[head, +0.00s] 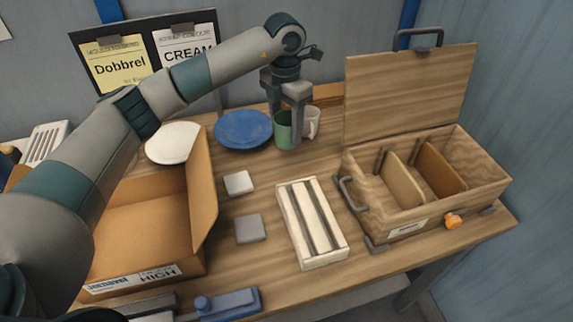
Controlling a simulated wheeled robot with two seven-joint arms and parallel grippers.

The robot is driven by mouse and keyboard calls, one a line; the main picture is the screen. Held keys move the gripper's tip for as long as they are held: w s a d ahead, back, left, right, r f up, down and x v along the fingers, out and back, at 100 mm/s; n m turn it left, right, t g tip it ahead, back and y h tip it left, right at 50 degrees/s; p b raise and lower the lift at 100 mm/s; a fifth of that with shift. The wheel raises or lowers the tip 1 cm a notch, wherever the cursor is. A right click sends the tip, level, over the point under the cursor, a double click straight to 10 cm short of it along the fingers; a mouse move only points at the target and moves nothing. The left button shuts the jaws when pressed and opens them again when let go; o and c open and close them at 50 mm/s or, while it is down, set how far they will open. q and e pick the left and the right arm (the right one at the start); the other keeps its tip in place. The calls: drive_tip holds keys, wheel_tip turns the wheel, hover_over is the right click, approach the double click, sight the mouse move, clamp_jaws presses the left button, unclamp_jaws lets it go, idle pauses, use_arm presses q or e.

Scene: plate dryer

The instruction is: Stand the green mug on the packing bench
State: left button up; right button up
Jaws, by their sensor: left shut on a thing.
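The green mug (283,131) is at the back of the wooden packing bench (268,185), upright as far as I can see. My left gripper (286,119) points down from above and is shut on the green mug, and its fingers hide part of it. I cannot tell whether the mug's base touches the bench. My right gripper is not in view.
A white mug (313,121) is just right of the green one. A blue plate (243,130) and white plate (172,143) lie to the left. An open cardboard box (203,190), slotted white rack (325,262) and open wooden case (480,190) surround some clear bench.

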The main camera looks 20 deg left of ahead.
sight(286, 144)
use_arm(q)
wheel_tip(286, 144, down, 5)
drive_tip(key=shift+f+p, duration=0.1)
drive_tip(key=shift+p, duration=1)
drive_tip(key=shift+f, duration=0.45)
drive_tip(key=shift+f+p, duration=0.75)
drive_tip(key=shift+f, duration=1.1)
drive_tip(key=shift+f, duration=0.15)
drive_tip(key=o, duration=1.3)
